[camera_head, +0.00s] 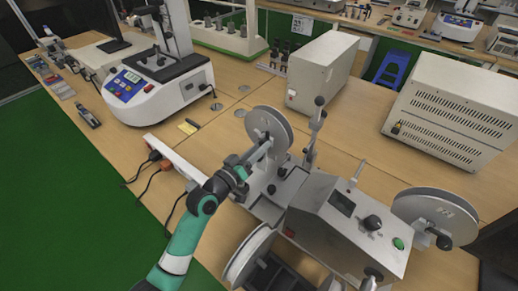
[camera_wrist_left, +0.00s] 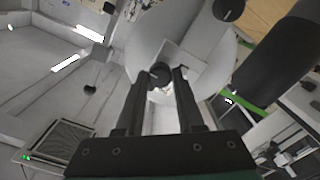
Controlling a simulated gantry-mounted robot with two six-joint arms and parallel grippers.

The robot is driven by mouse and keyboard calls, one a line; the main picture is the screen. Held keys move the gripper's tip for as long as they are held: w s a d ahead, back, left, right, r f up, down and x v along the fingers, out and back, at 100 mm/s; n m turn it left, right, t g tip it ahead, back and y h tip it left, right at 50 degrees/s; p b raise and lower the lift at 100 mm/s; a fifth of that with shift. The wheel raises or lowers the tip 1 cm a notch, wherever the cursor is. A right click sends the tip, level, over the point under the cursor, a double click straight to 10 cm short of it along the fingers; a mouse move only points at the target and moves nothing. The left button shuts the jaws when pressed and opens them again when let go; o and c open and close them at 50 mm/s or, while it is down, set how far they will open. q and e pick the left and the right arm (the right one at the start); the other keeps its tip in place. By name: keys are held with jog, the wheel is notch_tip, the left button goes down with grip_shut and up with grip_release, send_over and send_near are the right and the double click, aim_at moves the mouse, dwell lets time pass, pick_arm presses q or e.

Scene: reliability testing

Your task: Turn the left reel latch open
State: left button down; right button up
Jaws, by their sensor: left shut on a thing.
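The left reel (camera_head: 272,122) is a grey disc standing upright at the back left of the grey winding machine (camera_head: 325,225). In the left wrist view the reel (camera_wrist_left: 205,50) is a large pale disc filling the upper middle. My left gripper (camera_head: 266,147) reaches in from the left to the reel's hub. The reel latch (camera_wrist_left: 160,72), a small dark round knob at the hub, sits between my fingertips in the wrist view. My left gripper (camera_wrist_left: 162,77) is shut on it. The fingers partly hide the latch in both views. My right gripper is not in view.
Another reel (camera_head: 436,213) stands at the machine's right and one (camera_head: 250,255) at its front left. A white tester (camera_head: 160,85) and a cream box (camera_head: 322,72) stand further back.

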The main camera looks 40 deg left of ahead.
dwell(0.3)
pick_arm(q)
jog(key=c, duration=0.5)
grip_release()
jog(key=s, duration=0.4)
jog(key=s+d+p, duration=0.1)
jog(key=s, duration=0.6)
jog(key=shift+s+d+p, duration=0.15)
jog(key=shift+s+p, duration=0.15)
jog(key=shift+p, duration=0.05)
